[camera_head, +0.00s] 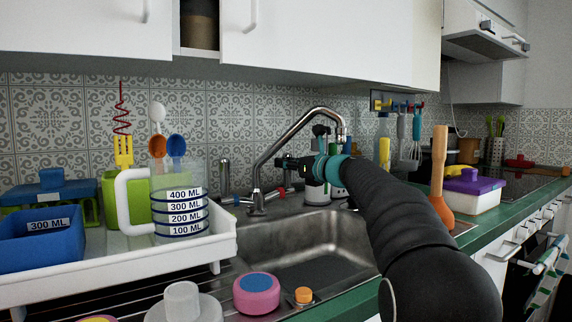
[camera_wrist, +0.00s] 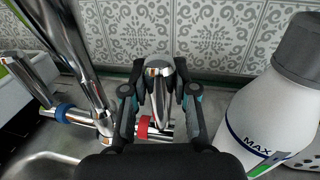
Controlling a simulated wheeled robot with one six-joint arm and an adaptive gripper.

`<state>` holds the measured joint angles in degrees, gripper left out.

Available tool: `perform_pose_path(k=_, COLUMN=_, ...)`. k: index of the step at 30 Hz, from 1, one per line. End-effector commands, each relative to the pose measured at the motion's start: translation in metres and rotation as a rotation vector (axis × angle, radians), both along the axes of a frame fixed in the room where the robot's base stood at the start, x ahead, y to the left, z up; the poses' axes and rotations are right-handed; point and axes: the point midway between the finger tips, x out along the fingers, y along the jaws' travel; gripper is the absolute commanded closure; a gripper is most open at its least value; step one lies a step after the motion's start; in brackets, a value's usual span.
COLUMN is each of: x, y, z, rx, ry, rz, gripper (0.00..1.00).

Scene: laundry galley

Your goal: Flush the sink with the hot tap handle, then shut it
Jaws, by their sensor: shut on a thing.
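The chrome tap (camera_head: 272,157) stands behind the steel sink basin (camera_head: 320,240), its spout arching up and to the right. No water stream shows at its mouth. The hot tap handle (camera_wrist: 160,78) is a chrome lever beside a red ring (camera_wrist: 143,127). My gripper (camera_wrist: 159,95) is shut on this lever, a finger on each side of it. In the head view my gripper (camera_head: 290,163) reaches in from the right, behind the spout. The cold side has a blue ring (camera_wrist: 62,112) left of the spout base; it also shows in the head view (camera_head: 238,199).
A white bottle (camera_wrist: 270,105) stands close to the right of my gripper. A white rack (camera_head: 110,265) with a measuring jug (camera_head: 180,205) is on the left. A plunger (camera_head: 439,175) and a purple-lidded box (camera_head: 472,190) stand on the right. The tiled wall is close behind.

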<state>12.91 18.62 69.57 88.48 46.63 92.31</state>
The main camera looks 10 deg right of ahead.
Motion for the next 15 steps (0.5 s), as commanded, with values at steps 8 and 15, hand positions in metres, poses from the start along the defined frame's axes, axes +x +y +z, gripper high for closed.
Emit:
perform_pose_path(k=8, x=-0.007, y=-0.002, z=-0.008, rx=0.036, ry=-0.086, rz=0.0, gripper=1.0)
perform_pose_path(k=15, x=-0.014, y=-0.004, z=-0.007, rx=0.071, ry=-0.169, rz=0.002, gripper=1.0)
